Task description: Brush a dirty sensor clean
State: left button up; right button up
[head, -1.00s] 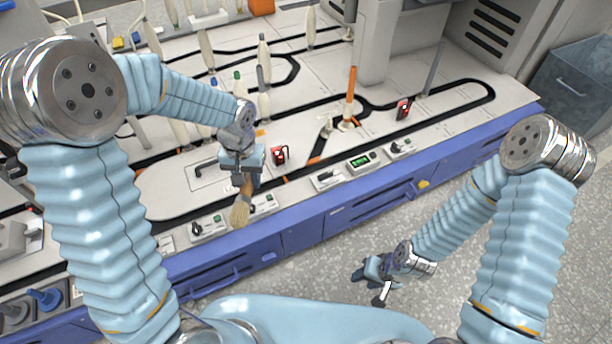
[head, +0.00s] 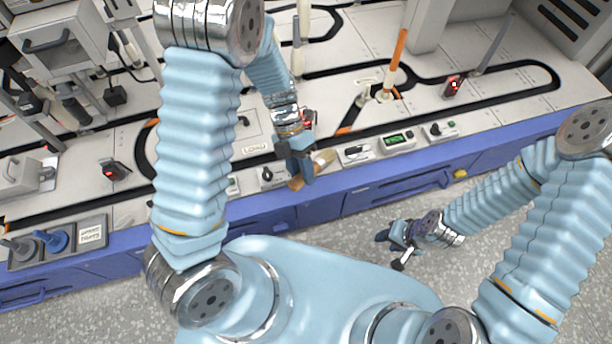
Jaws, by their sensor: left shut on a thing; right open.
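My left gripper (head: 303,170) is shut on a brush at the front edge of the bench. The brush's pale bristles (head: 325,157) show to the gripper's right and its wooden handle (head: 295,183) to the lower left. A dark sensor with a red light (head: 308,118) stands just behind the gripper, partly hidden by the wrist. Another red-lit sensor (head: 452,86) stands by the track at the right, and a third (head: 113,168) at the left. I cannot tell which is dirty. My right gripper (head: 399,249) is open and empty over the floor, in front of the bench.
Control boxes with knobs and a green display (head: 396,140) line the bench's front edge. An orange post (head: 395,62) and pale bobbins stand on the white top behind. A joystick panel (head: 60,243) is at the left.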

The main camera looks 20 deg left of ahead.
pick_arm(q)
jog(key=n, duration=0.1)
jog(key=n+t+h, duration=0.1)
jog(key=f+n+h, duration=0.1)
jog(key=n, duration=0.1)
jog(key=shift+d+f, duration=0.1)
jog(key=shift+d, duration=0.25)
jog(key=shift+w+d+f+n+t+h, duration=0.1)
jog(key=shift+d+f+n+t+h, duration=0.05)
jog(key=shift+n+t+h, duration=0.55)
jog(key=shift+w+a+b, duration=0.3)
jog(key=shift+w+a, duration=0.2)
jog(key=shift+w, duration=0.3)
jog(key=shift+w+a+b, duration=0.35)
jog(key=shift+w+a, duration=0.2)
jog(key=shift+w, duration=0.2)
jog(key=shift+w+a+b, duration=0.3)
jog(key=shift+w+a, duration=0.2)
jog(key=shift+w, duration=0.3)
jog(key=shift+w+a, duration=0.1)
jog(key=shift+w+a+p, duration=0.25)
jog(key=shift+w+p, duration=0.05)
jog(key=shift+w, duration=0.15)
